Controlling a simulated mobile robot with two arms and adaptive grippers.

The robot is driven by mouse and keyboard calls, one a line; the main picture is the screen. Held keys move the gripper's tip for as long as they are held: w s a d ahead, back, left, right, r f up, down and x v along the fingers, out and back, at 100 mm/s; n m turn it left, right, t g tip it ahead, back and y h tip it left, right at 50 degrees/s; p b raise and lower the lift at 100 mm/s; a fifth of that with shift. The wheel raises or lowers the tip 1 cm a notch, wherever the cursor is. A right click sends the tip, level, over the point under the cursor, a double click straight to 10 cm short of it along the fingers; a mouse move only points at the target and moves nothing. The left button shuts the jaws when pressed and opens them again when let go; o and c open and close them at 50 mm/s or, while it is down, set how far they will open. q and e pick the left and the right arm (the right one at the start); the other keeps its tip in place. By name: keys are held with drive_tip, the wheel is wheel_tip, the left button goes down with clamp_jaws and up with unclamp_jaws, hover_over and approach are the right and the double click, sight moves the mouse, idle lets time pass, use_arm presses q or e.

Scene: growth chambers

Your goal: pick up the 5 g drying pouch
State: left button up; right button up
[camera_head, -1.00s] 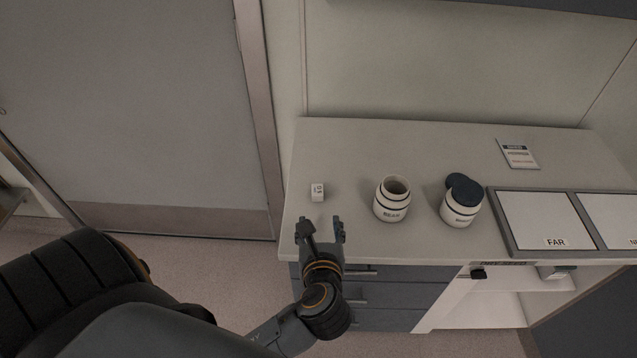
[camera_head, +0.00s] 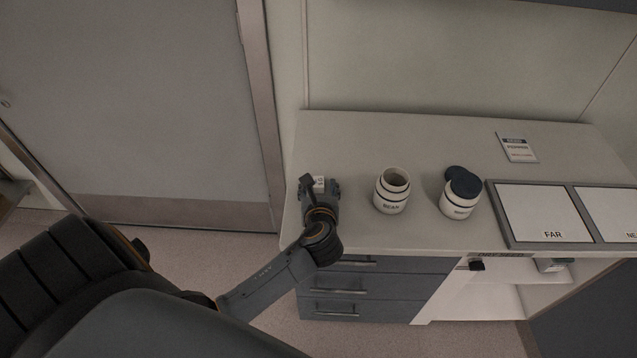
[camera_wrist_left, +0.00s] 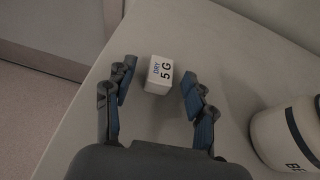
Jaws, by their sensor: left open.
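The 5 g drying pouch (camera_wrist_left: 159,75) is a small white block marked "DRY 5 G" on the counter. In the left wrist view it lies between the tips of my open left gripper (camera_wrist_left: 157,88), with a gap visible on the right side and a smaller one on the left. In the head view the pouch (camera_head: 319,184) is partly hidden by my left gripper (camera_head: 320,186), which is over it. My right gripper is not in view.
An open white jar marked "BEAN" (camera_head: 391,193) stands right of the gripper. A second white jar (camera_head: 458,200) with a dark lid leaning at its top stands further right. Framed panels (camera_head: 541,213) and a small card (camera_head: 517,148) lie beyond. The counter's left edge is close.

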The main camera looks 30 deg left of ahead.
use_arm(q)
drive_tip(key=c, duration=0.9)
drive_tip(key=shift+r, duration=0.15)
